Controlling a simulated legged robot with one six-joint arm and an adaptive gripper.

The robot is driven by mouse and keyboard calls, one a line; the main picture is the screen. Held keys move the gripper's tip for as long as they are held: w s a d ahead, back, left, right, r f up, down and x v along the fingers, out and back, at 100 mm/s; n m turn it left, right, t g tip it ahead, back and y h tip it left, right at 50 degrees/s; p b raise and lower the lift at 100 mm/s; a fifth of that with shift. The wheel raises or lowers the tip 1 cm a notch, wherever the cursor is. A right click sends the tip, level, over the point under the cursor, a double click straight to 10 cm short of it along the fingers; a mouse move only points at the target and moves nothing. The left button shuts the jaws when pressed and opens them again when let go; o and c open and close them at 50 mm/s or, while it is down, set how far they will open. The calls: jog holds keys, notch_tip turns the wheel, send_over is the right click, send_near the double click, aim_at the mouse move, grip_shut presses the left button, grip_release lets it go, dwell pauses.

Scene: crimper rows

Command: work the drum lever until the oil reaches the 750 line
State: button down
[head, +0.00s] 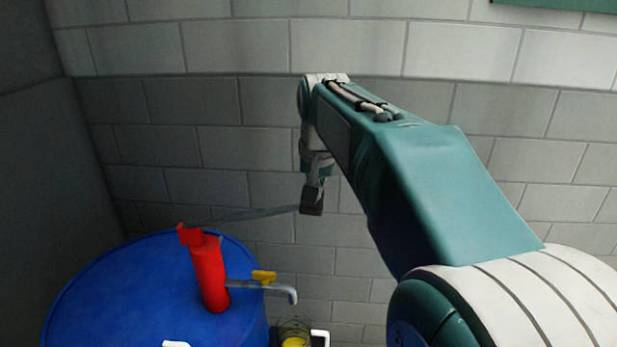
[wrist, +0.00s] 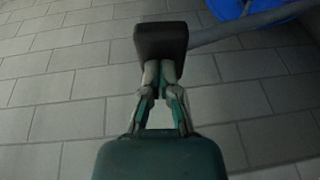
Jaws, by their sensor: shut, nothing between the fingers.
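The blue drum (head: 120,290) stands at the lower left in the head view. A red pump (head: 208,275) rises from its top, with a grey spout and a yellow tap (head: 263,276). The grey lever (head: 255,213) runs right from the pump head, nearly level, to a black grip (head: 311,206). My gripper (head: 313,188) points down just above this grip.
A grey block wall (head: 250,150) stands behind the drum, and a dark wall (head: 35,170) on the left. A white object (head: 176,344) is cut off at the bottom edge on the drum. Tiled floor (wrist: 60,100) shows bare in the wrist view.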

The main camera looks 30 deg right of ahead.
notch_tip(320, 180, down, 12)
jog(key=s+d+t+y, duration=0.1)
jog(key=s+y, duration=0.1)
jog(key=shift+d+r+t, duration=0.2)
jog(key=shift+d+t, duration=0.1)
jog(key=shift+d, duration=0.1)
jog(key=shift+w, duration=0.1)
jog(key=w+d+v, duration=0.1)
jog(key=d+v, duration=0.1)
jog(key=v, duration=1.3)
jog(key=shift+d, duration=0.25)
jog(key=shift+a, duration=0.1)
